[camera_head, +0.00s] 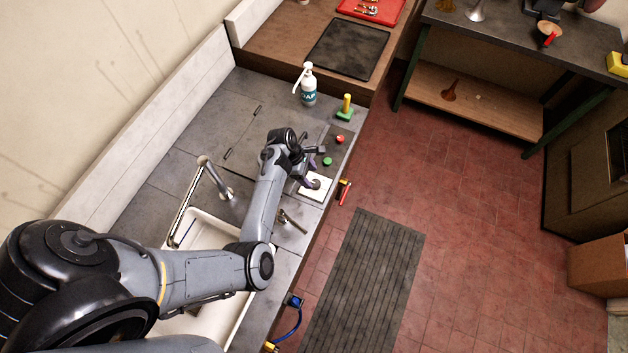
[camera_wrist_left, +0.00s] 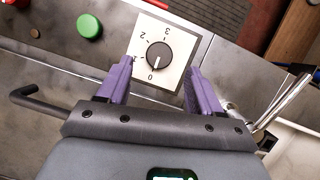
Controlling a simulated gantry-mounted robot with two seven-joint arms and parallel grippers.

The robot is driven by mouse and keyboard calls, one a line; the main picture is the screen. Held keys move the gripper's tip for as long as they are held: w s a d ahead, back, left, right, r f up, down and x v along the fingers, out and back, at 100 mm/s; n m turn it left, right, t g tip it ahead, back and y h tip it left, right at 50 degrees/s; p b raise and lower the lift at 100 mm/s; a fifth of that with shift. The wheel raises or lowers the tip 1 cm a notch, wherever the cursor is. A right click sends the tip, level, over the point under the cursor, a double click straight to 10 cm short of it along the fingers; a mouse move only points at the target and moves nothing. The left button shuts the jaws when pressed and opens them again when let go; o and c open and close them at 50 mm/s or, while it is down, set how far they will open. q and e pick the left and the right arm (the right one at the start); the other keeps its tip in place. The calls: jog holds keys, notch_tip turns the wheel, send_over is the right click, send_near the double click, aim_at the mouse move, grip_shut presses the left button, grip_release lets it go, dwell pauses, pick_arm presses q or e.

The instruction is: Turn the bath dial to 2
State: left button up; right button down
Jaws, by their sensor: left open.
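The bath dial is a black round knob (camera_wrist_left: 159,57) on a white square plate (camera_wrist_left: 183,37) marked 0, 1, 2 and 3. Its white pointer line appears turned toward the 0. In the head view the plate (camera_head: 322,193) lies near the counter's front edge, partly behind my left gripper (camera_head: 309,178). My left gripper also shows in the left wrist view (camera_wrist_left: 161,68), open, with its purple fingers on either side of the knob. Neither finger clearly touches the knob. My right gripper is in neither view.
A green button (camera_head: 327,161) and a red button (camera_head: 340,139) sit beside the plate. A sink (camera_head: 205,232) with a tall tap (camera_head: 215,180) is on the left. A soap bottle (camera_head: 308,88) and a yellow-handled green tool (camera_head: 346,108) stand farther back.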

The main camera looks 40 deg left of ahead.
aim_at(315, 183)
pick_arm(q)
jog(key=shift+x, duration=2.5)
jog(key=c, duration=1)
jog(key=shift+a, duration=0.1)
jog(key=shift+c, duration=0.2)
